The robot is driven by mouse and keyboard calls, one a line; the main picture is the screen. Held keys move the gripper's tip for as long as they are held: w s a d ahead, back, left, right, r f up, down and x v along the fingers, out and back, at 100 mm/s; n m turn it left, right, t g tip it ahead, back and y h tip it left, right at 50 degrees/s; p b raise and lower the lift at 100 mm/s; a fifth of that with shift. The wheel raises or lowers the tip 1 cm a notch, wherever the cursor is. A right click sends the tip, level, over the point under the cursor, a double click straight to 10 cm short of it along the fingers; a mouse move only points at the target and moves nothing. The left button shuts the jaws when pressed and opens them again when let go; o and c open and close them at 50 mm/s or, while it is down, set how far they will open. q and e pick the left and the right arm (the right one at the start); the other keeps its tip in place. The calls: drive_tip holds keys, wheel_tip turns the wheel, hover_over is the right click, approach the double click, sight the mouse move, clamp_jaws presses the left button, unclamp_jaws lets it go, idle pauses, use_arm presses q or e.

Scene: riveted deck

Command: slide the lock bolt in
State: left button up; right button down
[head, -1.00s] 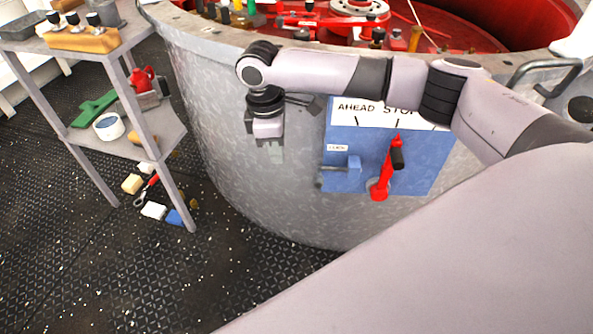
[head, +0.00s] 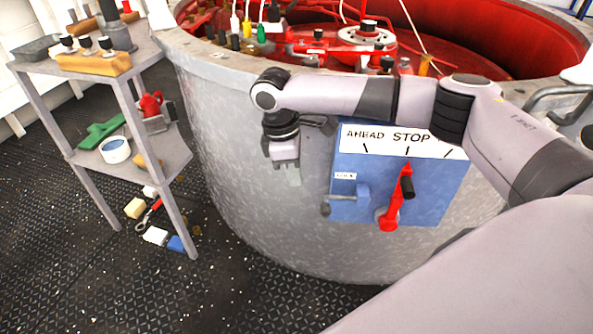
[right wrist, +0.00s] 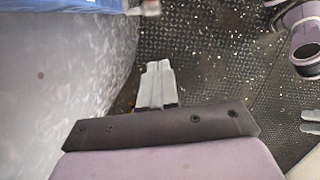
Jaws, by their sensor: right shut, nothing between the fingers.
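The blue panel (head: 445,188) is on the side of the grey drum, with a label reading AHEAD and STOP. At its lower left is a blue lock block (head: 346,190) under a small LOCK label. The grey lock bolt (head: 326,208) sticks out at the block's left side.
The curved drum wall (head: 235,150) lies behind my right gripper. A grey shelf (head: 175,160) with tools and a tape roll stands at the left. Small blocks and a red-handled tool lie on the floor beneath it. The dark deck (head: 150,285) in front is mostly clear.

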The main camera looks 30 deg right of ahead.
use_arm(q)
drive_tip(key=shift+w+d+r+m+t+h+b, duration=0.15)
drive_tip(key=shift+w+d+r+m+h+b, duration=0.1)
drive_tip(key=shift+w+d+r+b, duration=0.25)
drive_tip(key=shift+w+d+r+m+t+h+b, duration=0.15)
drive_tip(key=shift+d+r+h+b, duration=0.1)
drive_tip(key=shift+d+b, duration=0.4)
use_arm(e)
drive_tip(key=s+d+f, duration=0.2)
drive_tip(key=d+f, duration=0.2)
drive_tip(key=f, duration=0.3)
drive_tip(key=shift+s+f, duration=0.3)
drive_tip(key=shift+f, duration=0.1)
